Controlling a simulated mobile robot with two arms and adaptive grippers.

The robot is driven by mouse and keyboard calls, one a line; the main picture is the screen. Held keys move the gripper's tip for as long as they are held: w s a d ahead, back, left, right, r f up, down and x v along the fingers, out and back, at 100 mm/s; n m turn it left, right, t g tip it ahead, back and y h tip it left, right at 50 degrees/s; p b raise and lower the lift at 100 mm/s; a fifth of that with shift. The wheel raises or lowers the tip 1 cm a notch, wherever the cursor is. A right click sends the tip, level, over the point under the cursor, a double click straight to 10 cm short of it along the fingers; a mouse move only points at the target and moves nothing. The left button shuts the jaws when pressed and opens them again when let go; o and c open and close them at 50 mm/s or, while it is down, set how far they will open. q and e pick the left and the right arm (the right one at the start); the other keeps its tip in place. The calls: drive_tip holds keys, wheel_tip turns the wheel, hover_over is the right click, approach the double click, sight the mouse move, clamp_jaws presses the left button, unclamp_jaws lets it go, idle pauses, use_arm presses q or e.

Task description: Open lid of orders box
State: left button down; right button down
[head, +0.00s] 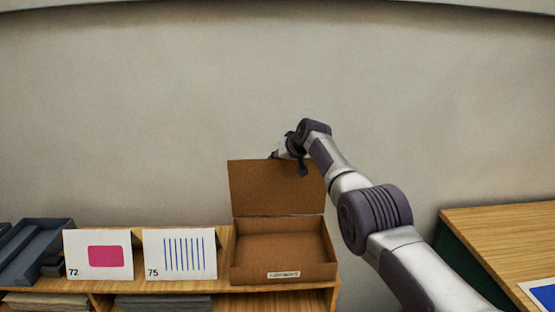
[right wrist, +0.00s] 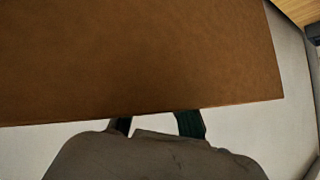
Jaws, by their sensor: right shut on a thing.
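The orders box (head: 283,271) is a brown cardboard box with a small label on its front, at the right end of the wooden shelf unit. Its lid (head: 262,190) stands up at the back, roughly upright, and the inside of the box looks empty. My right gripper (head: 274,156) is at the lid's top edge, shut on the lid. In the right wrist view the lid (right wrist: 140,60) fills the upper part, and the gripper's fingers (right wrist: 160,123) meet its edge. The fingertips are mostly hidden. My left gripper is not in view.
Cards marked 72 (head: 105,275) and 75 (head: 180,273) stand left of the box. Dark grey trays (head: 40,245) are at the far left. Paper stacks (head: 165,302) lie on the shelf below. A wooden table (head: 510,235) is at the right. The wall (head: 130,110) is behind.

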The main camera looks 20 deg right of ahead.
drive_tip(key=shift+s+f+g, duration=0.25)
drive_tip(key=shift+f+g, duration=0.05)
drive_tip(key=shift+f, duration=0.6)
drive_tip(key=c, duration=0.9)
unclamp_jaws()
drive_tip(key=shift+c, duration=0.2)
drive_tip(key=shift+s+d+r, duration=0.1)
drive_tip(key=shift+d+r, duration=0.05)
drive_tip(key=shift+r, duration=0.1)
drive_tip(key=shift+s+d+r, duration=0.2)
drive_tip(key=shift+s+r, duration=0.2)
drive_tip(key=shift+r, duration=0.15)
drive_tip(key=v, duration=1)
drive_tip(key=shift+s+r, duration=0.25)
drive_tip(key=shift+r, duration=0.1)
